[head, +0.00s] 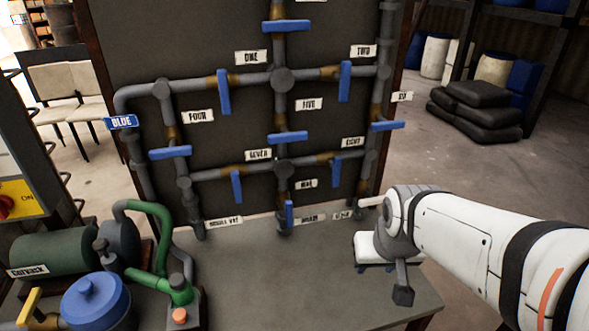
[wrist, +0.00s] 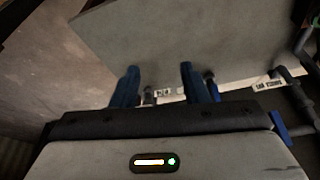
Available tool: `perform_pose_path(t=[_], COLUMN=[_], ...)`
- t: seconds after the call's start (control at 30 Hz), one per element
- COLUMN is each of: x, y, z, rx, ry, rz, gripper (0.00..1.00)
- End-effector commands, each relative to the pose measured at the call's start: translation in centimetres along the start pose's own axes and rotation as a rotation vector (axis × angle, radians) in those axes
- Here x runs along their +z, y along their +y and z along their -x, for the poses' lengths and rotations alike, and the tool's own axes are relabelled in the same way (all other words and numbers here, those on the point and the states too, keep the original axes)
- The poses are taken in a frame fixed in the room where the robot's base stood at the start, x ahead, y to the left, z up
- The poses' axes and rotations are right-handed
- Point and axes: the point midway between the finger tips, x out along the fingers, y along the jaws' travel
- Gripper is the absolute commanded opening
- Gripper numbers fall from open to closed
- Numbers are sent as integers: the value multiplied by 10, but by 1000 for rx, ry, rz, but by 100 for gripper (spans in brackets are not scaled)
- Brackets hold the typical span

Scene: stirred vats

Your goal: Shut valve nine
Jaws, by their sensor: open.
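Valve nine is the blue handle (head: 289,213) low on the middle pipe, just below and left of the NINE label (head: 306,184). The handle stands upright, in line with its pipe. My gripper (head: 375,267) is over the bench to the right of valve nine, pointing down and clear of it. In the wrist view my gripper (wrist: 160,69) is open, its two blue fingers apart with nothing held. A dark blue part (wrist: 210,77) beside the right finger may be valve nine's handle; I cannot tell for sure.
Other blue valve handles sit above, such as valve seven (head: 237,186) and valve five (head: 288,137). Pipes run down to the grey bench (head: 330,285), whose middle is clear. A pump (head: 60,250) and a blue-lidded pot (head: 95,300) stand at the left.

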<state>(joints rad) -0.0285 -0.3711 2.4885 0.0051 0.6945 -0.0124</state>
Motion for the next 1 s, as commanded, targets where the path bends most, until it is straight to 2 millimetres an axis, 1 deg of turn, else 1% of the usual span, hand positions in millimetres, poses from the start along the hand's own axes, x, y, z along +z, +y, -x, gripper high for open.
perform_pose_path(t=[0.03, 0.07, 0.1, 0.17, 0.2, 0.3, 0.4, 0.5, 0.63, 0.73, 0.83, 1.0], x=[-19, -31, -48, -73, -89, -123, -152, -173, -190, -194, -191, -178], y=[-4, -7, -11, -19, -24, -38, -56, -73, -95, -112, -126, -141], z=[-13, -21, -32, -50, -61, -88, -114, -138, -165, -182, -195, -206], rx=[-6, -9, -14, -23, -29, -39, -68, -86, -114, -138, -162, -194], ry=[36, 68, 113, 186, 235, 357, 481, 603, 764, 885, 997, 1146], rz=[10, 16, 24, 36, 44, 62, 80, 95, 113, 127, 138, 149], gripper=[41, 41, 41, 41, 41, 41, 41, 41, 41, 41, 41, 41])
